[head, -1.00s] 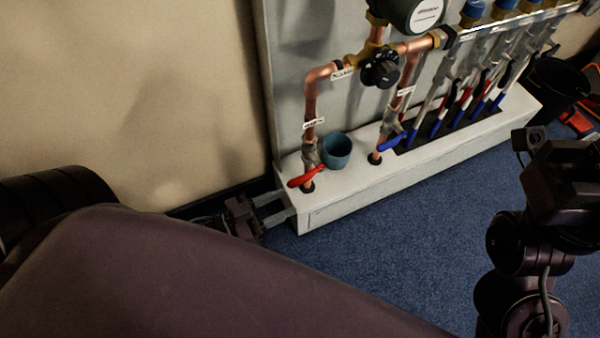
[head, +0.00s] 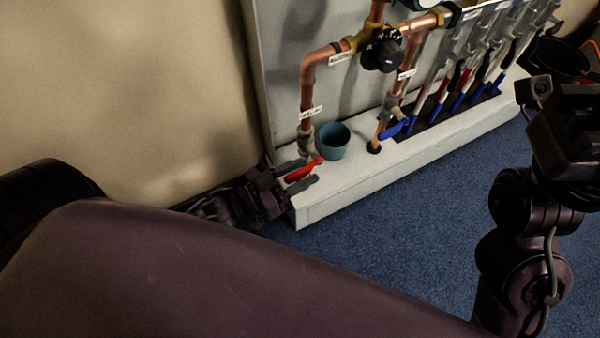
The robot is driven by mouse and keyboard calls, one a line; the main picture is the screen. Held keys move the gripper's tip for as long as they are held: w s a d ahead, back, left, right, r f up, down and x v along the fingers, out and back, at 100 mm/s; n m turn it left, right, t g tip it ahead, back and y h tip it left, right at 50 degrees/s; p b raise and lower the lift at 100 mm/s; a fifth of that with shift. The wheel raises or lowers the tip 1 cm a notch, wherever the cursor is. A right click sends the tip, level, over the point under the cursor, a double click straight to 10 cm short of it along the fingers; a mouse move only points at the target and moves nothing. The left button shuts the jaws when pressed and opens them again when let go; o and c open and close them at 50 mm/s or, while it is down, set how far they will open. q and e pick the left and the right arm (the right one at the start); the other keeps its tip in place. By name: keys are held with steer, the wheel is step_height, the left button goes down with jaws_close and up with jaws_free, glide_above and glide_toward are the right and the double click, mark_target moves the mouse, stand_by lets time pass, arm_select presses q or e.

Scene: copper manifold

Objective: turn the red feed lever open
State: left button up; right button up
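The red feed lever (head: 304,170) sits low on the left copper pipe (head: 307,92), just above the white ledge. It points toward the lower left. My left gripper (head: 299,173) comes in from the left with its two grey fingers apart, one on each side of the lever's outer end. I cannot tell whether either finger touches it. My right gripper is not clearly in view; dark links of my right arm fill the right edge.
A teal cup (head: 333,141) stands on the ledge (head: 350,185) close to the right of the lever. A blue lever (head: 394,129) is on the neighbouring pipe, and several blue and red tubes stand beyond it. A black bucket (head: 556,60) is at the back right. Blue carpet in front is clear.

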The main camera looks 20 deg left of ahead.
arm_select(q)
jaws_close()
stand_by(0.3)
steer(key=shift+f, duration=0.1)
